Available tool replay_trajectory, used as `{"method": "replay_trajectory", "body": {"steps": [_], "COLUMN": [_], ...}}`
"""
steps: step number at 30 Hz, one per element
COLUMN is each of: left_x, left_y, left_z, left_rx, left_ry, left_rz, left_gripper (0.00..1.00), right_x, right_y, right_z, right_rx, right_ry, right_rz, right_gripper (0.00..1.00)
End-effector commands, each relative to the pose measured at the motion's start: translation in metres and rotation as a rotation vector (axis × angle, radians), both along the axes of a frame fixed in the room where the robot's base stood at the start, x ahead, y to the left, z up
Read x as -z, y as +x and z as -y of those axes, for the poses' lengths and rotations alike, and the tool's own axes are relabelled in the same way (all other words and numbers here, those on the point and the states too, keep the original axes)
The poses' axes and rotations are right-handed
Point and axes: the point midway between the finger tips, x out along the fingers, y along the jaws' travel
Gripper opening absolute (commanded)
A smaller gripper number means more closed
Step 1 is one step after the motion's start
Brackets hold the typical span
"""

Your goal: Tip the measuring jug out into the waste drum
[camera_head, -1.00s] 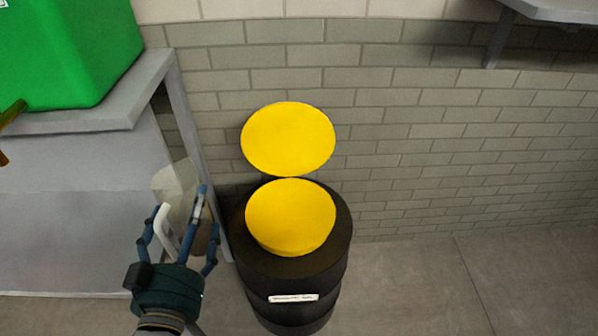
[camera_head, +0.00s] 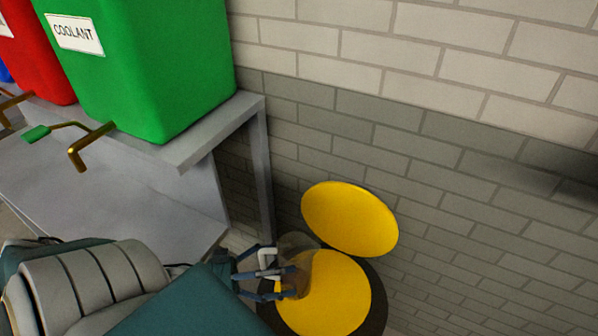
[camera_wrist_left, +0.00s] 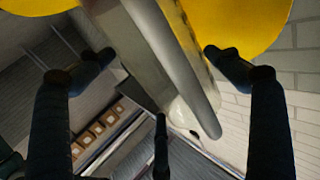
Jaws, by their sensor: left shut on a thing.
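My left gripper (camera_head: 280,272) is shut on the measuring jug (camera_head: 298,244), a see-through vessel with a pale handle and a brownish tint. My right gripper is not in view.
A grey bench (camera_head: 225,130) stands left of the drum, its leg close to the jug. It carries a green COOLANT container (camera_head: 150,70) and a red one (camera_head: 35,50), with brass taps sticking out. A brick wall (camera_head: 450,130) is behind.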

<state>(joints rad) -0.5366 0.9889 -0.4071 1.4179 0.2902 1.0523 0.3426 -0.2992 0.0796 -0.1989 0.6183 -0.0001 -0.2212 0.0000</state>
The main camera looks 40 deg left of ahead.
Motion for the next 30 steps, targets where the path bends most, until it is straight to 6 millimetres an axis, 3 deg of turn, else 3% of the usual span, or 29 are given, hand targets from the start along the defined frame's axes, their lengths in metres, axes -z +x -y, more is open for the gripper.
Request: {"method": "replay_trajectory", "body": {"steps": [3, 7, 23, 30], "left_x": [-0.004, -0.002, 0.001, -0.003], "left_y": [-0.002, -0.002, -0.003, -0.004], "left_z": [-0.014, -0.018, -0.016, -0.017], "left_rx": [0.007, 0.010, 0.009, 0.009], "left_ry": [0.000, -0.002, -0.004, 0.017], "left_rz": [0.000, 0.001, -0.001, -0.019], "left_gripper": [0.53, 0.53, 0.53, 0.53], "right_x": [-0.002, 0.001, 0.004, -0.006], "right_y": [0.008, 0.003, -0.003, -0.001], "right_z": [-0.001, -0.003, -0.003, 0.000], "right_rx": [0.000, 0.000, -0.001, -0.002], "right_ry": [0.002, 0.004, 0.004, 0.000], "right_rz": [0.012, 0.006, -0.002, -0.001], "right_gripper": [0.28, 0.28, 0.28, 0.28]}}
